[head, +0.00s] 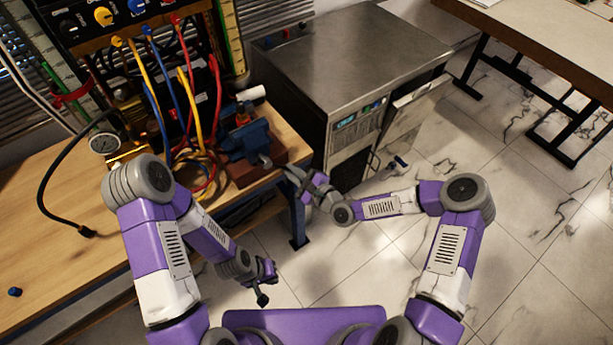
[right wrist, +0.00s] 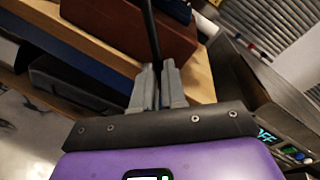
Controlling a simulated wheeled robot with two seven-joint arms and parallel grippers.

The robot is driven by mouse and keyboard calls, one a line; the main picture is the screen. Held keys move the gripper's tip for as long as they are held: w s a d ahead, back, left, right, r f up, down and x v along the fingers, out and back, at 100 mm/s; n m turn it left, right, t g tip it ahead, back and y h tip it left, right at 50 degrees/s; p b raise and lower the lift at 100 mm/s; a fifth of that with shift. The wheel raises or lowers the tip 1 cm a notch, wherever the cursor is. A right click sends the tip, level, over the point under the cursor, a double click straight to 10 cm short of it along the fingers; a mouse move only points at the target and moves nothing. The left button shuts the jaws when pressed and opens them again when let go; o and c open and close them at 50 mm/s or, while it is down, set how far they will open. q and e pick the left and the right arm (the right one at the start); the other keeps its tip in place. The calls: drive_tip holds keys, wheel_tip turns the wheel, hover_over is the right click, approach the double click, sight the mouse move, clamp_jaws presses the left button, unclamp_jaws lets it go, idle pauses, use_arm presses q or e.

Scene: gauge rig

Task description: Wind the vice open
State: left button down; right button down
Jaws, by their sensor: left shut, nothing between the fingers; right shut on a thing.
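The blue vice (head: 248,139) stands on a red-brown block (head: 245,176) at the right end of the wooden bench. Part of its blue body (right wrist: 172,8) shows at the top of the right wrist view, with the block (right wrist: 120,28) below it. My right gripper (head: 291,174) is in front of the vice, by the bench's corner. In the right wrist view its fingers (right wrist: 155,85) are shut on a dark rod, the vice handle (right wrist: 151,35). My left gripper (head: 266,283) is shut and empty, low over the floor, away from the bench.
Coloured cables (head: 190,110) hang from a rig behind the vice. A pressure gauge (head: 103,144) stands on the bench (head: 60,265). A steel cabinet (head: 345,60) is close to the right of the vice. Open tiled floor (head: 520,210) lies further right.

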drive_tip(key=shift+w+r, duration=0.1)
drive_tip(key=shift+r, duration=0.1)
drive_tip(key=c, duration=1.2)
unclamp_jaws()
drive_tip(key=shift+w+a+f, duration=0.1)
drive_tip(key=shift+w, duration=0.05)
drive_tip(key=p+v, duration=0.1)
drive_tip(key=v, duration=0.6)
drive_tip(key=shift+s+d, duration=0.25)
drive_tip(key=shift+s, duration=0.05)
